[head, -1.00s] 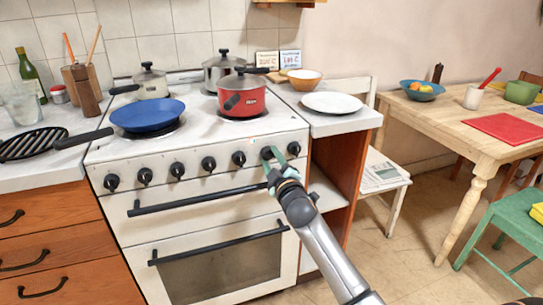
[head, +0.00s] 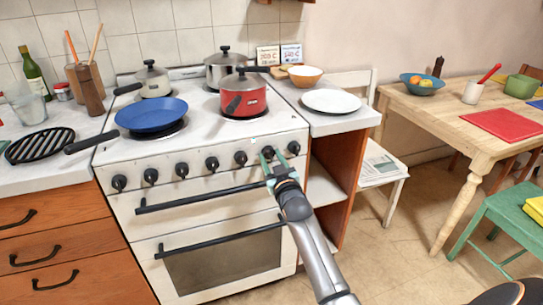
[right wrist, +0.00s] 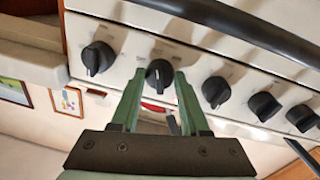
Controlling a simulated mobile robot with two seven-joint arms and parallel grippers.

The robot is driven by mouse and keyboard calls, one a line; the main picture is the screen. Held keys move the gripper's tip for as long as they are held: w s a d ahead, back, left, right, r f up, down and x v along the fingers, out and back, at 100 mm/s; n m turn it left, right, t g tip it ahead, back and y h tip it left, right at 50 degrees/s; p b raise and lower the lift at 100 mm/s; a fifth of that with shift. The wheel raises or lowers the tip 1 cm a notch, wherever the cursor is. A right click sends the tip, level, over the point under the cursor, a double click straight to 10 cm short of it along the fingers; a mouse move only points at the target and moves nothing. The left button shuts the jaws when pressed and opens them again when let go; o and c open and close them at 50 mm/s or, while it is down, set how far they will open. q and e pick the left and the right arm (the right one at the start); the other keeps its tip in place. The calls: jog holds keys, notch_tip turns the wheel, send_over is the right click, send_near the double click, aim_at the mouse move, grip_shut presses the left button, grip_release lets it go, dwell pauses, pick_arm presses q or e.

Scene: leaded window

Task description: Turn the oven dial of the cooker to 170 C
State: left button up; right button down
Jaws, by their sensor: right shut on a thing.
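The white cooker (head: 225,187) has a row of black dials along its front panel. My right gripper (head: 274,154) is at the right part of this row, its green fingers on either side of the dial second from the right (head: 267,153). In the right wrist view this dial (right wrist: 159,75) sits between the fingertips of the gripper (right wrist: 160,82), which is shut on it. A pale pointer line shows on the dial's face, roughly upright in that view. The scale marks around it are too small to read. The end dial (right wrist: 97,57) is free beside it. My left gripper is not in view.
A black oven handle (head: 200,198) runs below the dials. A blue frying pan (head: 152,114), a red pot (head: 243,99) and two other pots stand on the hob. A counter with a white plate (head: 331,101) adjoins on the right. Floor is open in front.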

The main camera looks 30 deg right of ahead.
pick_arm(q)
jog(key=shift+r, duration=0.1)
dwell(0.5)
pick_arm(e)
jog(key=shift+c, duration=2)
grip_release()
